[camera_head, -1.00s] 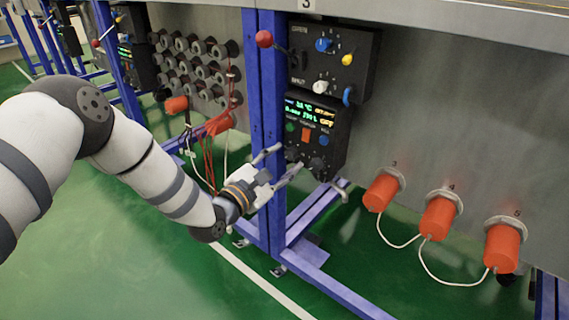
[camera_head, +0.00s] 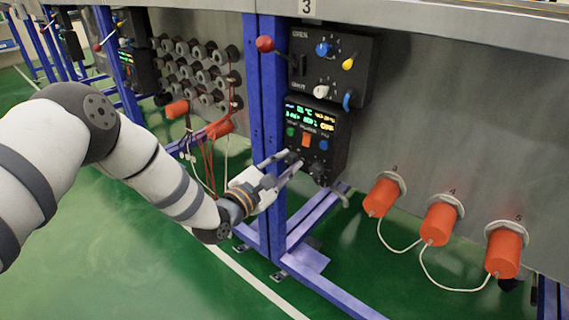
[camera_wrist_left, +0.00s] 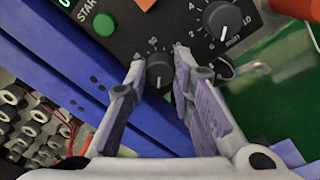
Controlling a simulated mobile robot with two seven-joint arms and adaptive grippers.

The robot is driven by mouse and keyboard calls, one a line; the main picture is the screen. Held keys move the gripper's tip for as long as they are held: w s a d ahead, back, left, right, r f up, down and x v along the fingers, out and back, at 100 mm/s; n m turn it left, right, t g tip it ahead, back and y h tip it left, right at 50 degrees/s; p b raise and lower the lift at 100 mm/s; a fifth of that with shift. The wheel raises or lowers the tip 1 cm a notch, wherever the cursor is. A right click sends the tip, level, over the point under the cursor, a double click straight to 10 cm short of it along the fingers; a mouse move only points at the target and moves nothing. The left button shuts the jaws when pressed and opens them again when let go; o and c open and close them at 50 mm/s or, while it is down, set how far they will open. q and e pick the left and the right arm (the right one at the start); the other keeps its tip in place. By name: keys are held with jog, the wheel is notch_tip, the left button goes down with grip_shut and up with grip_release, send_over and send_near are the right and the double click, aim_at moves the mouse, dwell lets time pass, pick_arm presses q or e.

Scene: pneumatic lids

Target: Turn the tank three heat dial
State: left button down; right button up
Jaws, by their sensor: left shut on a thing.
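The black control box under the number 3 plate has two dark dials along its lower edge. My left gripper (camera_head: 292,160) is at the left dial (camera_wrist_left: 158,70), with one finger on each side of it, shut on it. In the left wrist view the gripper (camera_wrist_left: 157,58) shows this dial between its fingertips, with part of its number scale visible. The dials' name labels are not readable. My right gripper is not in view.
The box has a lit display (camera_head: 310,117), a green START button (camera_wrist_left: 104,24) and an orange switch (camera_head: 306,140). A blue post (camera_head: 270,130) stands close left of the box. Orange plugs (camera_head: 438,224) with white cables are to the right. Red cables (camera_head: 203,160) hang at left.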

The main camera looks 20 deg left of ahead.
pick_arm(q)
jog(key=m+p, duration=0.1)
jog(key=m, duration=0.9)
jog(key=shift+f+m+h, duration=0.1)
jog(key=shift+m+h, duration=0.2)
jog(key=shift+m, duration=0.1)
jog(key=m+p, duration=0.1)
jog(key=m, duration=0.2)
jog(key=shift+m, duration=0.4)
jog(key=m+p, duration=0.1)
jog(key=m, duration=0.5)
jog(key=shift+a+m+h, duration=0.15)
jog(key=shift+m+h, duration=0.25)
jog(key=m+p, duration=0.1)
jog(key=m, duration=0.4)
jog(key=shift+w+m+p, duration=0.1)
jog(key=shift+m+p, duration=0.2)
jog(key=c, duration=1.4)
grip_release()
jog(key=shift+o, duration=0.2)
